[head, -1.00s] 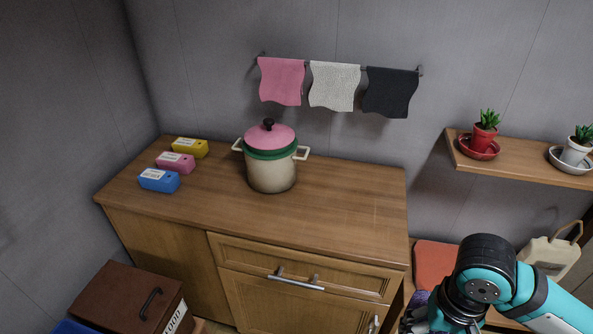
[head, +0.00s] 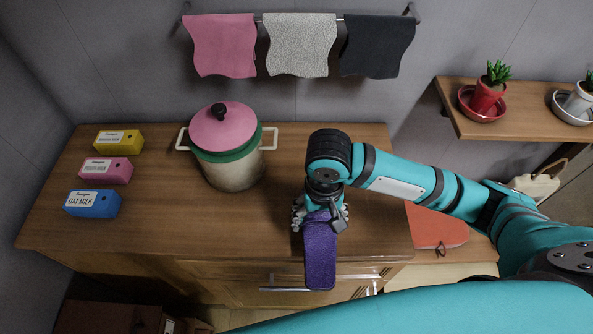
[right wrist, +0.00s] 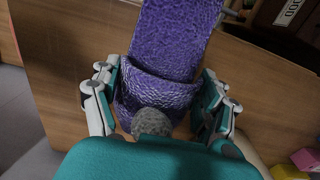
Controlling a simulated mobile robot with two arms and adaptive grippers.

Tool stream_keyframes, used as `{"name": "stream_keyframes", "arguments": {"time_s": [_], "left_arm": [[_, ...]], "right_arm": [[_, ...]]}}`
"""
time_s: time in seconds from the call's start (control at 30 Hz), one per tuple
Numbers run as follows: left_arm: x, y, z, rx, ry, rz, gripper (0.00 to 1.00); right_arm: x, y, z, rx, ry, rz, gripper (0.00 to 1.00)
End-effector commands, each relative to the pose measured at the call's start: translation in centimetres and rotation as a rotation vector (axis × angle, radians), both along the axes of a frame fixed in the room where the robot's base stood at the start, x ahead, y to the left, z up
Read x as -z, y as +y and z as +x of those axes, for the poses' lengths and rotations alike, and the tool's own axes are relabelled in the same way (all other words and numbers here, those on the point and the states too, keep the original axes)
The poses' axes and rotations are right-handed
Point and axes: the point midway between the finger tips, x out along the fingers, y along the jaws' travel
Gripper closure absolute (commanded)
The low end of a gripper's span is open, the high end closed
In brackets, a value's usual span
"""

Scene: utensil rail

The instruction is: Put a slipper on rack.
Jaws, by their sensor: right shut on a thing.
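A purple textured slipper (head: 320,255) is held in my right gripper (head: 320,214) above the front right part of the wooden cabinet top. Its sole end points toward the front edge and passes over it in the picture. In the right wrist view the slipper (right wrist: 178,40) lies between the two fingers of the gripper (right wrist: 160,95), which are shut on its strap end. A low wooden piece with a red-orange pad (head: 437,226) stands right of the cabinet, partly behind my arm; I cannot tell whether it is the rack. My left gripper is not in view.
A pot with pink lid (head: 225,150) stands left of my right gripper on the cabinet (head: 150,215). Blue, pink and yellow cartons (head: 92,204) stand at the left. Towels (head: 300,45) hang on a wall rail. A shelf (head: 520,130) holds potted plants.

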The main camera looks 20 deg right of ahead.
Motion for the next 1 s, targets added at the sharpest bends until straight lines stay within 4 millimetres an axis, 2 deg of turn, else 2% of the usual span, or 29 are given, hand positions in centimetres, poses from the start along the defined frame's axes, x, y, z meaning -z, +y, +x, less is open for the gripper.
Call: {"name": "stream_keyframes", "arguments": {"time_s": [0.03, 0.2, 0.3, 0.43, 0.6, 0.83, 1.0], "left_arm": [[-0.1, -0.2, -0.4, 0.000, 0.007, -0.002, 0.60], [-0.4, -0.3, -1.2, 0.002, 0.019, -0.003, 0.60], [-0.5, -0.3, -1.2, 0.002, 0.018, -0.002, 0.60], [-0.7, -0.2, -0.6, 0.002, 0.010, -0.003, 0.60], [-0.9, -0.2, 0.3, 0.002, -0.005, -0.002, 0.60], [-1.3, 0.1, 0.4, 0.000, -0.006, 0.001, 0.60], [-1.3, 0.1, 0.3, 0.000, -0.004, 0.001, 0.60]], "right_arm": [[0.0, -0.2, 1.6, 0.006, -0.003, -0.003, 0.57], [0.4, -0.7, 6.2, 0.005, -0.003, -0.001, 0.57], [0.6, -1.1, 8.8, 0.005, -0.003, -0.002, 0.57], [0.9, -1.3, 11.3, 0.003, -0.002, -0.001, 0.57], [1.2, -1.5, 12.7, -0.001, 0.000, 0.001, 0.57], [3.9, -1.6, 12.7, 0.000, -0.001, -0.001, 0.57], [4.7, -1.6, 12.7, -0.001, -0.002, 0.000, 0.57]]}}
